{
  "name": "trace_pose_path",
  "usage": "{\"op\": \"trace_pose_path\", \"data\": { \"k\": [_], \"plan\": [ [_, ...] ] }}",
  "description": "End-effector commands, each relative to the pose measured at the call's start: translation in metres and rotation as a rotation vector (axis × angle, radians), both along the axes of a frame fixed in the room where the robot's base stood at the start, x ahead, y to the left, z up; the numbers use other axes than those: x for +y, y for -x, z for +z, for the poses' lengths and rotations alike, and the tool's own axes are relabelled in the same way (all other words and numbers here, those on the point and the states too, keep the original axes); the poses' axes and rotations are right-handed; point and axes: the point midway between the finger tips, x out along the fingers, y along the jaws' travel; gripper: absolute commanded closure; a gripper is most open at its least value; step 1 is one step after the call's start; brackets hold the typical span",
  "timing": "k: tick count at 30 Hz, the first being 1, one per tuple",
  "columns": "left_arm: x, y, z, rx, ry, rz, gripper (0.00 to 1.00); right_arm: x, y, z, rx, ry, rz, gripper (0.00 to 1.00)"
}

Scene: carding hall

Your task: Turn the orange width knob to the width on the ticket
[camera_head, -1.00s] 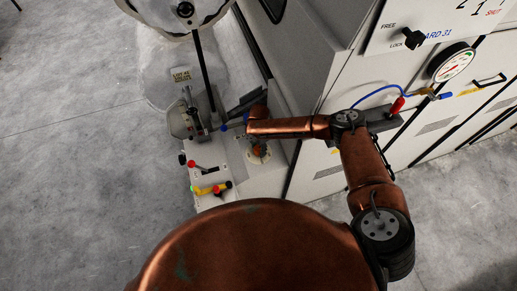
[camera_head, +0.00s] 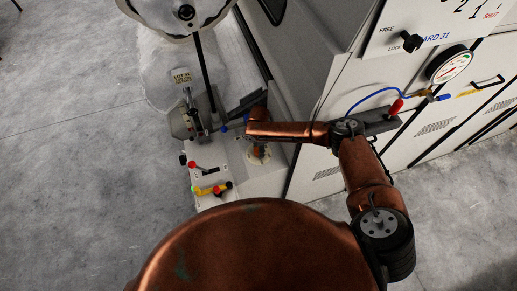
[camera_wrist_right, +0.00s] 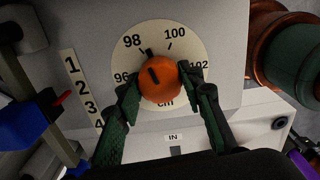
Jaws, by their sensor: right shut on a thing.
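The orange width knob (camera_wrist_right: 158,78) shows in the right wrist view on a round cream dial (camera_wrist_right: 187,51) marked 96, 98, 100, 102 and cm. The knob's black pointer is between 98 and 100, nearer 98. My right gripper (camera_wrist_right: 166,90) is shut on the knob, one green finger on each side. In the head view the dial (camera_head: 258,158) shows below my right forearm, and the arm mostly hides the knob and the gripper. A ticket (camera_head: 182,77) reading LOT 42 stands beyond; its smaller line is too small to read. My left gripper is out of view.
A numbered scale 1 to 4 (camera_wrist_right: 82,88) and a blue part (camera_wrist_right: 28,122) are left of the dial. Red and yellow-green handles (camera_head: 210,188) are on the panel. The machine cabinet with a gauge (camera_head: 450,64) stands right; open floor lies left.

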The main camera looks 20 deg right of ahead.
Motion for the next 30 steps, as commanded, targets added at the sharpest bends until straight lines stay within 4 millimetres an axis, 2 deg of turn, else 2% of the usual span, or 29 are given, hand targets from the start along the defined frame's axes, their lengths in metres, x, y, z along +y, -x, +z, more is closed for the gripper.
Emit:
{"op": "trace_pose_path", "data": {
  "k": [18,30],
  "plan": [
    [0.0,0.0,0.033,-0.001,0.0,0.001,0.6,0.0,0.001,0.001,0.002,0.0,-0.561,0.89],
    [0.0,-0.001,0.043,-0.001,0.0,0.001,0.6,0.0,0.001,0.0,0.002,0.0,-0.773,0.89]
  ]
}}
